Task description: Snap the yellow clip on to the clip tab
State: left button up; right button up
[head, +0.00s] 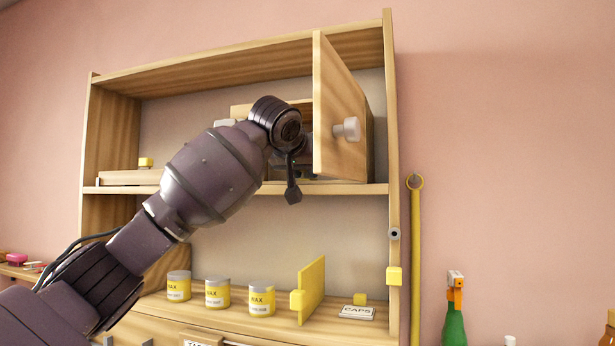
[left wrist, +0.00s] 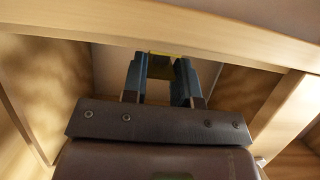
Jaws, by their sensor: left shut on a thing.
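My left gripper (left wrist: 160,78) shows in the left wrist view with its two blue-grey fingers close about a small yellow piece, which looks like the yellow clip (left wrist: 160,66). Only a part of this piece shows between the fingertips. In the head view my left arm reaches up to the small wooden cupboard on the upper shelf, and its wrist hides the fingers and what they hold. I cannot make out the clip tab in either view. My right gripper is not in view.
The cupboard door (head: 338,115) with its white knob (head: 347,129) stands open just right of my wrist. The shelf board (head: 330,189) runs below. Wooden walls surround my fingers closely.

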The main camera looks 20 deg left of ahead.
pick_arm(q)
jog(key=shift+c, duration=0.5)
jog(key=shift+r, duration=0.2)
jog(key=shift+r+p, duration=0.65)
jog(key=shift+r, duration=0.95)
jog(key=shift+o, duration=1.4)
jog(key=shift+c, duration=1.4)
